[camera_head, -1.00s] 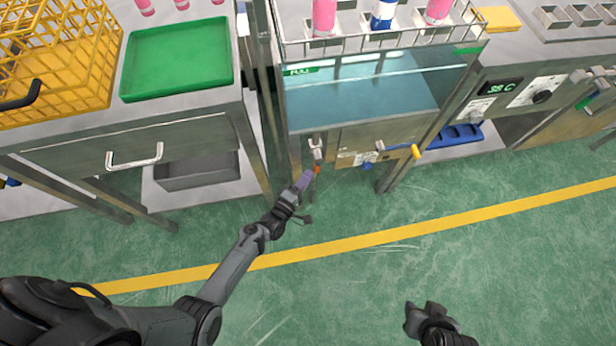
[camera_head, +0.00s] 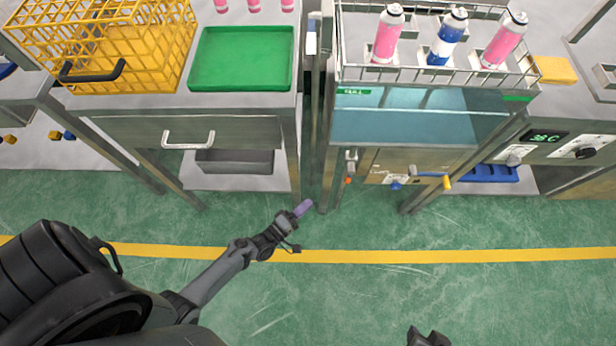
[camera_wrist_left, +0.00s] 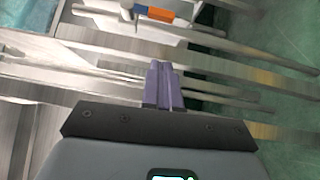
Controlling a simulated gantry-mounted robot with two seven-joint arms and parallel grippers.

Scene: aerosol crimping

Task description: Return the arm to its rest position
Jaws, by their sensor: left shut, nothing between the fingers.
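My left gripper (camera_head: 303,209) has purple fingers and stands over the green floor in front of the gap between the left bench and the water bath. Its fingers are closed together with nothing between them. In the left wrist view the closed purple fingers (camera_wrist_left: 164,84) point toward metal legs and rails. An orange and blue valve handle (camera_wrist_left: 154,13) shows beyond them, apart from the fingers. My right gripper (camera_head: 428,338) shows only in part at the bottom edge of the head view, and its fingertips are too dark to read.
A water bath (camera_head: 400,125) carries pink and blue cans in a wire rack (camera_head: 345,72). The left bench holds a green tray (camera_head: 243,86) and a yellow crate (camera_head: 120,50). A drawer handle (camera_head: 188,145) and a yellow-tipped lever (camera_head: 430,175) jut forward. The floor (camera_head: 480,290) is clear.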

